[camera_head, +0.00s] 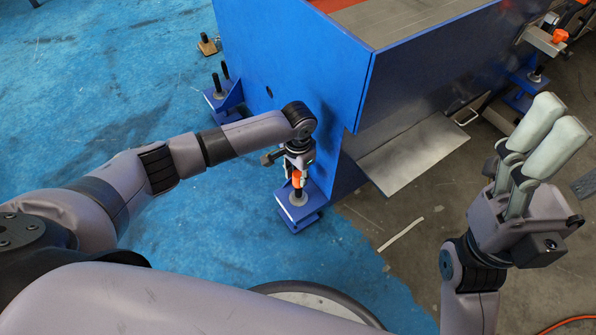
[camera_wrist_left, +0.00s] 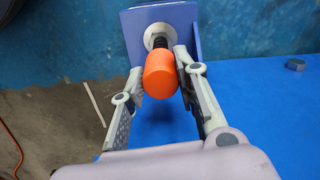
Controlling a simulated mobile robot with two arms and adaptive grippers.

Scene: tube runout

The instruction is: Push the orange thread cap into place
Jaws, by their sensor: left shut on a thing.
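The orange thread cap (camera_wrist_left: 160,75) is a rounded cylinder between the fingers of my left gripper (camera_wrist_left: 162,82), which is shut on it. In the left wrist view, the cap is in line with a black threaded rod (camera_wrist_left: 158,43) on a blue bracket, and part of the rod shows beyond it. I cannot tell whether the cap is fully seated. In the head view the left gripper (camera_head: 298,163) points down over the cap (camera_head: 297,179), above a blue foot bracket (camera_head: 286,208). My right gripper (camera_head: 558,118) is raised at the right, away from the cap, with nothing seen in it.
A large blue machine housing (camera_head: 300,75) rises right behind the left gripper. Another bracket with black bolts (camera_head: 222,92) stands to the left. A grey metal plate (camera_head: 412,153) lies right of the housing's corner. The blue floor at the left is mostly clear.

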